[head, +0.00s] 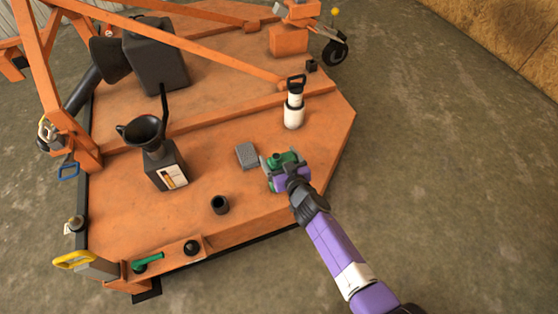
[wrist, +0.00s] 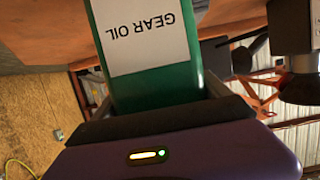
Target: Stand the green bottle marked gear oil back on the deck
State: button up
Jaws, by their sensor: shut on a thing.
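The green bottle (wrist: 150,85) is between the two fingers of my gripper (wrist: 155,98) in the wrist view. Its white label reads GEAR OIL and is upside down in that picture. In the head view the green bottle (head: 281,158) shows only in part, with my gripper (head: 284,170) shut around it and hiding its lower part. It is over the right part of the orange deck (head: 235,180). I cannot tell whether its base touches the deck.
A grey block (head: 247,155) lies just left of my gripper. A black cup (head: 219,204), a black jug with a funnel (head: 165,172) and a white cylinder with a black handle (head: 294,108) stand on the deck. An orange bar (head: 215,120) crosses behind.

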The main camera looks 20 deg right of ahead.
jog(key=shift+r, duration=0.15)
jog(key=o, duration=1.9)
jog(key=shift+f, duration=0.2)
jog(key=p+v, duration=0.5)
jog(key=v, duration=0.7)
jog(key=shift+r+p, duration=0.15)
jog(key=shift+p, duration=0.15)
